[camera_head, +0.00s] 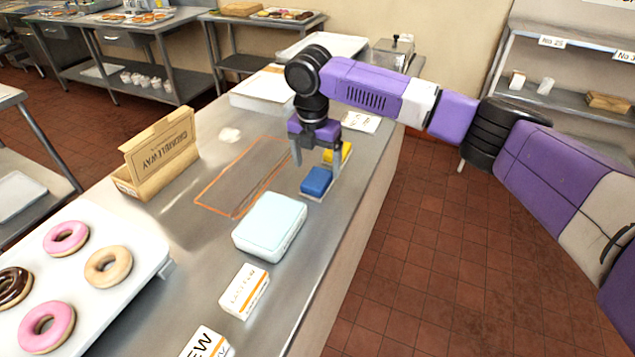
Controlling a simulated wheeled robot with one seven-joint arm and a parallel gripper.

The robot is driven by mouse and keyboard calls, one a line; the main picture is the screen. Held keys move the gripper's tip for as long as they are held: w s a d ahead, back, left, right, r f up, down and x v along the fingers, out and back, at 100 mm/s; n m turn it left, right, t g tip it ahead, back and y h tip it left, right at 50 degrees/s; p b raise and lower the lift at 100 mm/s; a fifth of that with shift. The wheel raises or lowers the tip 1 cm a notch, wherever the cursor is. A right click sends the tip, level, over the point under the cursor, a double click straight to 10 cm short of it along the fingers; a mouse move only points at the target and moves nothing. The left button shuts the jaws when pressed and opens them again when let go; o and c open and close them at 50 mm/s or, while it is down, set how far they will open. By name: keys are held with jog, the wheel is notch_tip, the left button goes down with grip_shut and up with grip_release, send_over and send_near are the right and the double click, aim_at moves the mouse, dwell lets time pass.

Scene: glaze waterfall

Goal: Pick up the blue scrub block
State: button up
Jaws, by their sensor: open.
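The blue scrub block (317,181) lies on the steel counter (215,215), near its right edge, with a pale layer under its blue top. My gripper (317,171) points down over the block, with its fingers apart. One finger is on the far left side of the block and the other on its right side. I cannot tell whether the fingers touch the block or how high the tips are above the counter. A yellow block (338,153) lies just behind the blue one, partly hidden by my gripper.
A pale blue box (270,226) sits close in front of the blue block. Small white boxes (244,291) lie nearer. An orange outlined area (225,185) left of the block is bare. A cardboard box (160,153) and a donut tray (120,292) are at left.

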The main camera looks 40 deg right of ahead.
aim_at(317, 178)
jog(key=shift+f+p, duration=0.6)
jog(key=shift+f, duration=2)
jog(key=shift+f, duration=0.2)
jog(key=c, duration=1.5)
jog(key=shift+o, duration=0.2)
jog(key=shift+r, duration=0.1)
notch_tip(317, 178, up, 20)
jog(key=b, duration=0.2)
jog(key=shift+r, duration=0.2)
